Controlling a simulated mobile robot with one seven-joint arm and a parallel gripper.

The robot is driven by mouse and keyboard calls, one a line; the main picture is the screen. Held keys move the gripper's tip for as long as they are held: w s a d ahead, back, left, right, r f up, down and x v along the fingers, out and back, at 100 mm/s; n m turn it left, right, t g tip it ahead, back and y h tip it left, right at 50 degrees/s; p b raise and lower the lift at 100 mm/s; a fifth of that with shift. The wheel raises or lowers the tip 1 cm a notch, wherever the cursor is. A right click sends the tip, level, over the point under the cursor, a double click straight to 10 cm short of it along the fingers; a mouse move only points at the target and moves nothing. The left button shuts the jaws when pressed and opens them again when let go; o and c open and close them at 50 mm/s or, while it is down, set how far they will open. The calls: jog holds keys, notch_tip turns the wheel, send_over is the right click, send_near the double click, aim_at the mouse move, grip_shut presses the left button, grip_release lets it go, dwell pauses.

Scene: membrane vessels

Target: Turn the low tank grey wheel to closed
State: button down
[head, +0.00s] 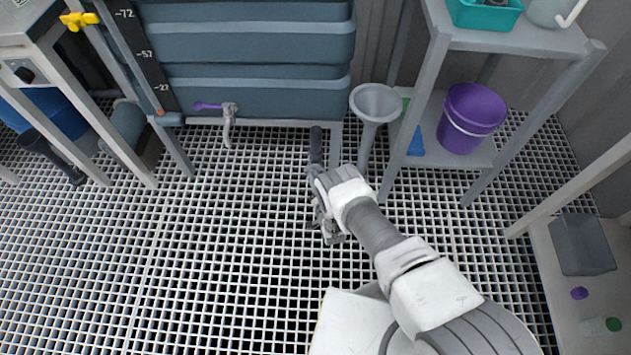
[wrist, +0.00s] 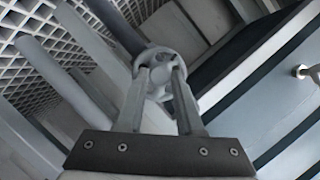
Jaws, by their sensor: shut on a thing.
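The grey wheel (wrist: 160,58) shows in the wrist view as a round rim with a hub, just past my fingers. My gripper (wrist: 162,80) is shut on the wheel, one finger on each side of its lower part. In the head view my arm reaches down from the lower right to the floor area before a large blue-grey tank (head: 255,45). There the wheel and my fingertips are too covered and small to make out. A dark pipe-like piece (head: 316,145) stands just beyond my wrist. I cannot read the wheel's open or closed position.
A purple-handled tap (head: 210,106) sits low on the tank's front. A grey funnel (head: 376,103) stands right of the tank, beside a shelf rack with a purple bucket (head: 472,118). Another rack stands at the left. The grating floor (head: 210,250) is clear left of my arm.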

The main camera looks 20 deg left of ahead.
jog(key=shift+m+y+b, duration=0.35)
jog(key=shift+m+y, duration=0.05)
jog(key=shift+m, duration=0.4)
jog(key=c, duration=0.5)
grip_release()
jog(key=shift+c, duration=0.2)
jog(key=shift+s, duration=0.1)
